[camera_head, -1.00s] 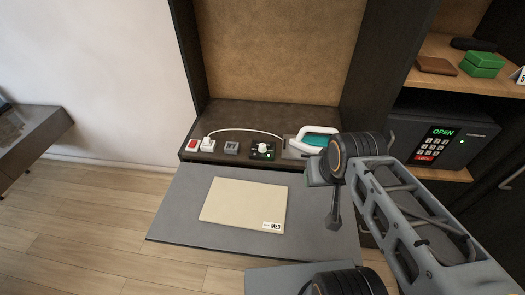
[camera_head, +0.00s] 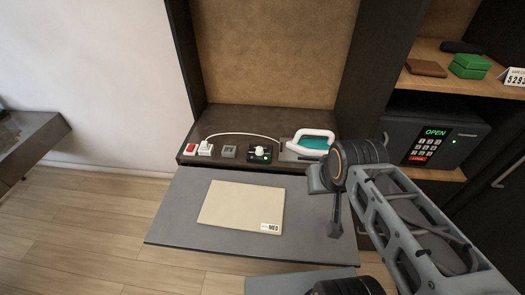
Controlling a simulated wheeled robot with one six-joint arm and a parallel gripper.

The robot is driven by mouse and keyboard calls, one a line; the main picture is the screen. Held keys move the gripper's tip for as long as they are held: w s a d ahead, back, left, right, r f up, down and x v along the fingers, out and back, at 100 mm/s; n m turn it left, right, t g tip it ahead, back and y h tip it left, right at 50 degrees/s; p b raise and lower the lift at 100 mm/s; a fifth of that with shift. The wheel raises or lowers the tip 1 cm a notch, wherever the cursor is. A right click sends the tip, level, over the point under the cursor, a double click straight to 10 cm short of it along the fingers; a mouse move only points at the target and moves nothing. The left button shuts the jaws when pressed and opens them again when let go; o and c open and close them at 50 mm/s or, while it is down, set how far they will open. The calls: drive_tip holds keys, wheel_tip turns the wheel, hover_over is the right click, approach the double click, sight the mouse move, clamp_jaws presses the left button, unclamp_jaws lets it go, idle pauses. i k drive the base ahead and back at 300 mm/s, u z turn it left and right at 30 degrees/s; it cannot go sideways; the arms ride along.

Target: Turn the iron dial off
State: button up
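The iron dial (camera_head: 259,149) is a white knob on a small black panel on the dark vanity shelf, with a green light lit beside it. The iron (camera_head: 312,144), teal with a white handle, rests on a grey stand just right of the dial. My gripper (camera_head: 334,228) hangs down at the end of my arm, in front of and right of the dial and iron, over the right part of the grey pull-out board. It is apart from the dial. It appears narrow and dark, and I cannot see whether its fingers are open.
A red switch (camera_head: 190,149), a white plug (camera_head: 206,149) with a cord and a grey keypad (camera_head: 229,151) stand left of the dial. A beige folder (camera_head: 240,207) lies on the grey board (camera_head: 172,224). A safe (camera_head: 402,126) reading OPEN stands right.

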sight(259, 152)
drive_tip(key=u, duration=0.05)
drive_tip(key=k, duration=1.6)
drive_tip(key=u, duration=1.4)
drive_tip(key=i, duration=5.3)
drive_tip(key=z, duration=4.4)
drive_tip(key=i, duration=1)
